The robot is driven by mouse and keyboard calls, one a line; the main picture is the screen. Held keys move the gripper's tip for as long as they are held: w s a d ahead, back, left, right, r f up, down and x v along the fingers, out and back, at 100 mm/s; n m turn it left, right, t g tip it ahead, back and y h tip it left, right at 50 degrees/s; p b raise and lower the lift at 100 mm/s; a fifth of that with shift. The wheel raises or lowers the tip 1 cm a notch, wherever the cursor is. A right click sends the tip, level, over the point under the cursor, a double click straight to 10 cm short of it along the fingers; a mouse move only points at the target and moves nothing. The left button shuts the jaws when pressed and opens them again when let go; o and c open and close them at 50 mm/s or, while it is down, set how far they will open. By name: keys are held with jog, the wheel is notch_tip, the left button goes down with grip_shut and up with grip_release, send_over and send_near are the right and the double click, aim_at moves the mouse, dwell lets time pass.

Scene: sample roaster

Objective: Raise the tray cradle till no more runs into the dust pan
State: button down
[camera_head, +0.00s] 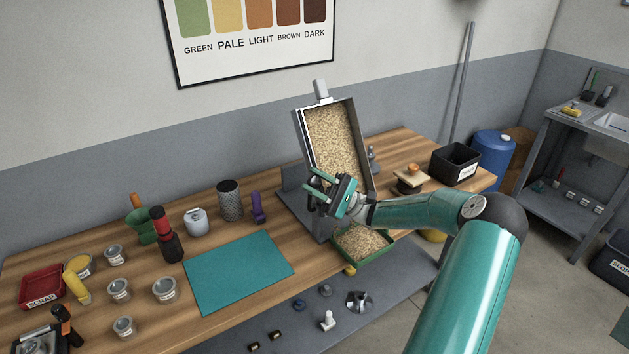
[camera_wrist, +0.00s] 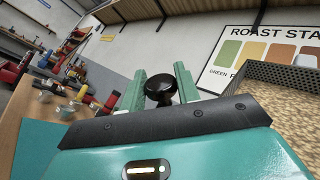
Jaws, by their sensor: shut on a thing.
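The tray cradle (camera_head: 371,170) is a grey metal frame, steeply tilted up, its tray full of pale tan grains. It also shows at the right of the wrist view (camera_wrist: 285,75). My gripper (camera_head: 314,184) is at the cradle's lower left front. In the wrist view its teal fingers (camera_wrist: 159,90) are shut on a black round knob (camera_wrist: 160,86). How the knob joins the cradle is hidden. The green dust pan (camera_head: 377,262) lies below the cradle's low end and holds a heap of grains. Whether grains are still falling cannot be told.
A teal mat (camera_head: 238,272) lies left of the cradle. A purple tool (camera_head: 258,208) and a dark mesh cylinder (camera_head: 230,200) stand behind it. A black bin (camera_head: 455,163) and a small wooden stand (camera_head: 411,180) are to the right. My forearm passes over the bench's front edge.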

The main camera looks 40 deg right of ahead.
jog(key=shift+f, duration=0.1)
dwell(0.3)
jog(key=c, duration=1.1)
grip_release()
jog(key=shift+r, duration=0.4)
notch_tip(320, 180, up, 3)
jog(key=shift+f, duration=0.15)
jog(key=s+a+r, duration=0.2)
jog(key=s+r, duration=0.1)
jog(key=s, duration=0.1)
jog(key=s+a+r, duration=0.2)
jog(key=s+r, duration=0.1)
jog(key=s, duration=0.1)
jog(key=s+a+r, duration=0.2)
jog(key=s+r, duration=0.1)
jog(key=s, duration=0.1)
jog(key=shift+s+a+r, duration=0.2)
jog(key=shift+s+r, duration=0.1)
